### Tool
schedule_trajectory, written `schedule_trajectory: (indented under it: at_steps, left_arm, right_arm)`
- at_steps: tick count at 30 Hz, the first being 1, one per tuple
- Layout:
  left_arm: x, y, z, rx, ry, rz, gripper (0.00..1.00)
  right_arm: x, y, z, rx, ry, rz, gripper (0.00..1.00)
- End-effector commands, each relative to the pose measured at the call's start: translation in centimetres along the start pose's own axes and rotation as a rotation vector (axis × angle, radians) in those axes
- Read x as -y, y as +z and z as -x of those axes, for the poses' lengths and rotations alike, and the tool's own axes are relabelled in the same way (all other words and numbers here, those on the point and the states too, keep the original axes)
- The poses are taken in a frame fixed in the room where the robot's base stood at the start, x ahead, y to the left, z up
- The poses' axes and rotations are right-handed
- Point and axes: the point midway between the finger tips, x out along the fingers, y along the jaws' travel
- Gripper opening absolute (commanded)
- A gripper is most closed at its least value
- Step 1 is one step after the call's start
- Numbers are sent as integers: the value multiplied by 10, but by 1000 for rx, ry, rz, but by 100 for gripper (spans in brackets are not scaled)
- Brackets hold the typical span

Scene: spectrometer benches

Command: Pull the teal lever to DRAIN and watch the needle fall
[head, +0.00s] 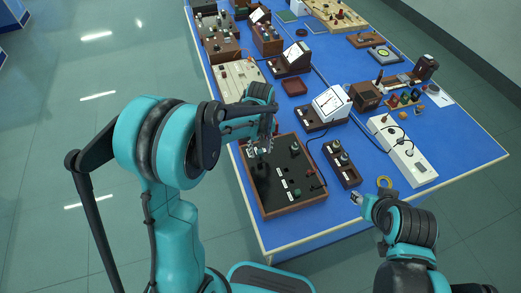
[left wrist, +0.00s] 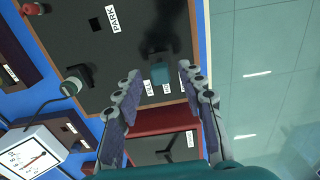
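A teal block, apparently the lever's handle (left wrist: 160,73), stands on the black panel (left wrist: 90,50) in the left wrist view. My left gripper (left wrist: 156,78) is open, its two fingers on either side of the handle with gaps showing. In the head view this gripper (head: 266,142) is over the far left part of the wood-framed panel (head: 262,187) and hides the lever. A white dial meter (head: 332,102) with a needle stands beyond the panel; a dial also shows in the left wrist view (left wrist: 28,158). My right gripper (head: 358,198) is right of the panel, its fingers too small to judge.
A PARK label (left wrist: 112,17) is on the panel; the smaller labels near the handle are partly hidden. A white power strip (head: 402,150) and several instruments crowd the blue bench.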

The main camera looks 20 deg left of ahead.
Motion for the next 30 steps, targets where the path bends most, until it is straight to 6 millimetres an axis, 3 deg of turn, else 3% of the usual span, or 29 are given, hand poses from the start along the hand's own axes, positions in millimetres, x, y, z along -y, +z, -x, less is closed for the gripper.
schedule_trajectory:
  at_steps: [9, 13, 14, 23, 30]
  left_arm:
    - [0, 0, -3, 0, 0, 0, 37]
    - [0, 0, -3, 0, 0, 0, 3]
    - [0, 0, -3, 0, 0, 0, 0]
    - [2, 0, -3, 0, 18, 1, 0]
    - [12, 0, -4, -1, 126, 4, 0]
  right_arm:
    - [0, 0, 0, 0, 0, 0, 40]
    - [0, 0, 0, 0, 0, 0, 40]
    - [0, 0, 0, 0, 0, 0, 40]
    - [0, 0, -1, 0, 0, 0, 40]
    - [0, 2, -3, 0, 0, 0, 40]
